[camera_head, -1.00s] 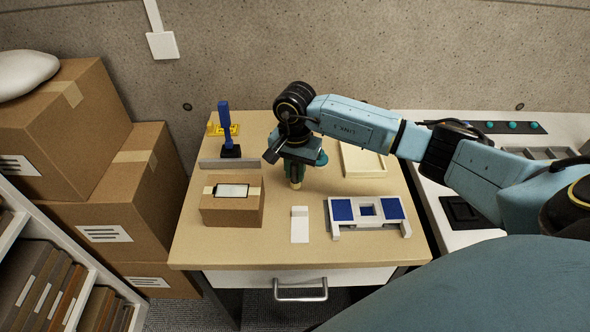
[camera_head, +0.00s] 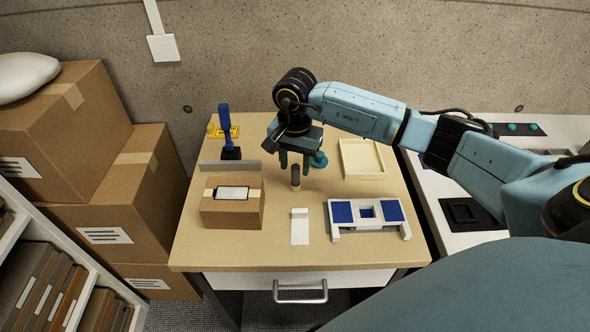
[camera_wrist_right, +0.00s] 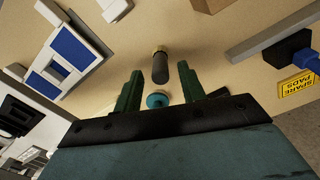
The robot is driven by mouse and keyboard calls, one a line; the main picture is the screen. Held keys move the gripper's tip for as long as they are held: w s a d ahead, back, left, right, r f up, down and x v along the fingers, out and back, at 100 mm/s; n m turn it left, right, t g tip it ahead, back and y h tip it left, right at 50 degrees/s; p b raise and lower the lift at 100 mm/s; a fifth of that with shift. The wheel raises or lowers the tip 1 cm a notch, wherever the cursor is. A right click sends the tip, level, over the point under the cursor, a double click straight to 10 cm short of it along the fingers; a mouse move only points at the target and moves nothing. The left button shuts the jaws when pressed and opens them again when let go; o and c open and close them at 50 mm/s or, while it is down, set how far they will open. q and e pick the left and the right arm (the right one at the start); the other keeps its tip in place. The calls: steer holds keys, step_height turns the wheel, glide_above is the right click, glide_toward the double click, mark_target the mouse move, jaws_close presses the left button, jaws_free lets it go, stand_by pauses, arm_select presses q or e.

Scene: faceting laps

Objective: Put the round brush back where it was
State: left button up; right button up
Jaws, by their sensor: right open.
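The round brush, a short dark cylinder with a tan-brass band (camera_head: 295,178), stands apparently upright on the wooden table, behind the white card. It also shows in the right wrist view (camera_wrist_right: 160,66), beyond and between the fingertips. My right gripper (camera_head: 295,163) is open and empty just above and behind the brush; its two green fingers look clear of it. The right wrist view shows the fingers spread (camera_wrist_right: 159,78). A teal round piece (camera_head: 319,160) is beside the right finger, partly hidden in the head view. My left gripper is not in view.
A cardboard box (camera_head: 232,211) stands left, a white stand with blue pads (camera_head: 367,228) right, and a cream tray (camera_head: 361,174) behind it. A blue-handled tool (camera_head: 226,128) stands by a grey bar (camera_head: 229,166).

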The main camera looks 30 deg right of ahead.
step_height(320, 180, up, 9)
steer(key=shift+f, duration=0.2)
